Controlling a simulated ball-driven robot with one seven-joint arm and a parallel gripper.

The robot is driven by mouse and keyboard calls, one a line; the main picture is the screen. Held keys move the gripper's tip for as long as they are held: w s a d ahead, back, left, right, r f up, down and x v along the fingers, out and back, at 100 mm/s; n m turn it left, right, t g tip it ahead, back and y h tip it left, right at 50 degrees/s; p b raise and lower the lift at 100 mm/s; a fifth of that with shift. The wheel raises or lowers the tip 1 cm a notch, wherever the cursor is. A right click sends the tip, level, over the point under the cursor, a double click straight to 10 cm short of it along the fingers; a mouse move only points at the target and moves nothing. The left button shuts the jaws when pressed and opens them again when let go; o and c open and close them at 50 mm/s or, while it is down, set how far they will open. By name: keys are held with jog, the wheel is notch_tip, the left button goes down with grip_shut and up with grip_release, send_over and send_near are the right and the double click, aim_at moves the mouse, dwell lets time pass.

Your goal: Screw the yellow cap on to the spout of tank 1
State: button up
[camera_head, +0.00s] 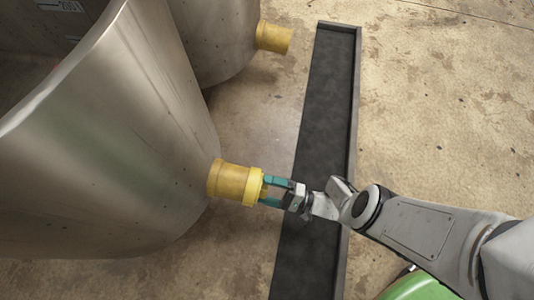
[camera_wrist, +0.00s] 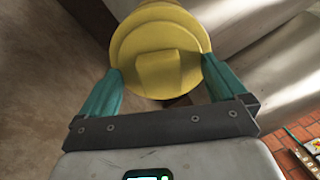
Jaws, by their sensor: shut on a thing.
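A large metal tank (camera_head: 130,130) stands at the left in the head view, with a yellow spout (camera_head: 225,179) sticking out to the right. The yellow cap (camera_head: 253,187) is at the end of this spout, in line with it and apparently touching it. My gripper (camera_head: 268,190) is shut on the cap from the right with its teal fingers. In the wrist view my gripper (camera_wrist: 165,85) has one finger on each side of the round cap (camera_wrist: 160,42), which has a raised block on its face. How far the cap is screwed on cannot be told.
A second metal tank (camera_head: 212,35) with its own yellow spout (camera_head: 273,37) stands farther back. A dark channel with a raised edge (camera_head: 325,110) runs along the floor below my gripper. Bare floor (camera_head: 440,100) lies open at the right.

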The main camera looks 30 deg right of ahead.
jog(key=m, duration=0.2)
jog(key=w+m, duration=0.1)
jog(key=m, duration=0.3)
jog(key=shift+w+a+r, duration=0.15)
jog(key=shift+w+a, duration=0.1)
jog(key=shift+a, duration=0.05)
jog(key=shift+c, duration=0.2)
jog(key=m, duration=0.7)
jog(key=o, duration=0.8)
jog(key=shift+c, duration=0.2)
jog(key=shift+d, duration=0.1)
jog(key=shift+s+a+v, duration=0.1)
jog(key=shift+v, duration=0.95)
jog(key=shift+s+a+v, duration=0.1)
jog(key=shift+a+v, duration=0.05)
jog(key=shift+v, duration=0.9)
jog(key=shift+b+v, duration=0.45)
jog(key=shift+v, duration=2.15)
